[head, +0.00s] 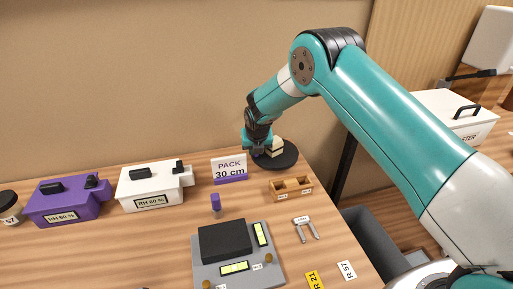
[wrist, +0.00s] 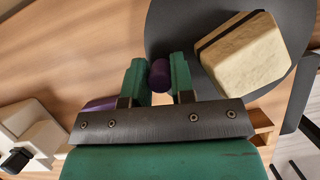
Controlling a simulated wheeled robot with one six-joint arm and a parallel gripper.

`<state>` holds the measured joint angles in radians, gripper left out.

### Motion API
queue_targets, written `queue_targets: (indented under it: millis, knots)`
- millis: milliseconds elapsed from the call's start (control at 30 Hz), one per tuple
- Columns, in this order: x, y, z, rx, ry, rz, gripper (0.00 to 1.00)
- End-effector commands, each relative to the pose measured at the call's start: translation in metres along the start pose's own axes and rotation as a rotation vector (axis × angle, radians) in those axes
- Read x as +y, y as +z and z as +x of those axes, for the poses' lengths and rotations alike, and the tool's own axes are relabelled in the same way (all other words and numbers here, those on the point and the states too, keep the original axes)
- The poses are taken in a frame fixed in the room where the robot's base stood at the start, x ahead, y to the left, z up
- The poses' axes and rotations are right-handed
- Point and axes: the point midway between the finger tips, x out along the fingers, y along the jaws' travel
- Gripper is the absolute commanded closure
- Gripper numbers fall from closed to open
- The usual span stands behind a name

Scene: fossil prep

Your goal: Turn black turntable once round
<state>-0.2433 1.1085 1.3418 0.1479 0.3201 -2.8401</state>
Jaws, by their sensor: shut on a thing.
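The black turntable (head: 290,158) lies flat at the back right of the wooden table. It also shows in the wrist view (wrist: 172,25). A cream block (head: 275,147) with a dark stripe sits on it, and this block fills the upper right of the wrist view (wrist: 245,55). My gripper (head: 256,149) is at the left edge of the turntable. In the wrist view its green fingers are shut on a short purple peg (wrist: 160,76) at the turntable's rim. The peg's base is hidden from me.
A "PACK 30 cm" sign (head: 229,169) stands left of the turntable, and a small wooden tray (head: 291,188) in front. A purple-topped vial (head: 215,205), a grey device (head: 225,243), a white box (head: 153,187) and a purple box (head: 67,199) stand farther left. The wall is close behind.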

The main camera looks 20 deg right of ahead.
Motion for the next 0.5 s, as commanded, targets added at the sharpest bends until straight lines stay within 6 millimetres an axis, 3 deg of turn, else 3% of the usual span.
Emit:
queue_targets:
  millis: [433,467,500]
  knots:
    - [-0.0005,-0.0002,-0.0005,0.001,0.001,-0.004,1.0]
    - [-0.0005,-0.0002,-0.0005,0.001,0.001,-0.004,0.74]
    - [-0.0004,-0.0002,-0.0005,0.001,0.001,-0.004,0.66]
